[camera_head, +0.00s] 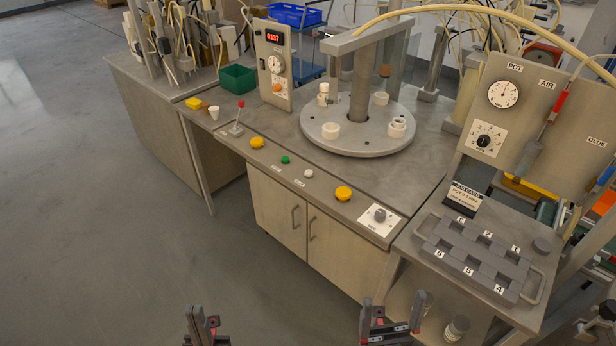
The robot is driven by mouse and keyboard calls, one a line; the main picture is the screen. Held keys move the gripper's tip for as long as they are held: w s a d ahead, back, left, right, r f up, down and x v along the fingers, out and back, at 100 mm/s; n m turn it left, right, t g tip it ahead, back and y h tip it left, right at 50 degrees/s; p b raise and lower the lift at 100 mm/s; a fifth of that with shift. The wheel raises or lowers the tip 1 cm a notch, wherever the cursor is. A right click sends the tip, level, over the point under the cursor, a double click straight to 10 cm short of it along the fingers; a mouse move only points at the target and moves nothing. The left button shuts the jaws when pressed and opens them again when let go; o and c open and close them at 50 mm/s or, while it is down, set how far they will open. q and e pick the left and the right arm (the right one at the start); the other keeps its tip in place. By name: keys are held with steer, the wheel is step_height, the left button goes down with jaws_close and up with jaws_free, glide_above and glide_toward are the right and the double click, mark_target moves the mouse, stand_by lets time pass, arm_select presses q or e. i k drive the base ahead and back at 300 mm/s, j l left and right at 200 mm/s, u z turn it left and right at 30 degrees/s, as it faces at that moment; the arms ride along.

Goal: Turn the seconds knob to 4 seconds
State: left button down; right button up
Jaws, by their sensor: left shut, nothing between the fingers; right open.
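A dark round knob sits on a white dial plate (379,216) at the front right corner of the bench; its markings are too small to read. Another dial knob (484,140) is on the grey panel under the POT gauge. The upright display box (273,65) carries a white dial (275,64) and an orange knob (278,89). I cannot tell which dial is marked in seconds. My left gripper (203,320) is shut and empty at the bottom edge. My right gripper (392,315) is open and empty, in front of and below the bench. Both are apart from every knob.
Yellow buttons (343,193), a green button (285,160) and a red-topped lever (238,122) line the bench front. A round turntable (358,128) with white sockets stands behind. A grey numbered block (478,255) is on the right-hand table. The floor at left is clear.

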mark_target(380, 217)
steer(key=i+j+z, duration=0.15)
steer(key=z, duration=0.3)
steer(key=i+j+z, duration=0.25)
steer(key=z, duration=0.25)
steer(key=i+j, duration=0.05)
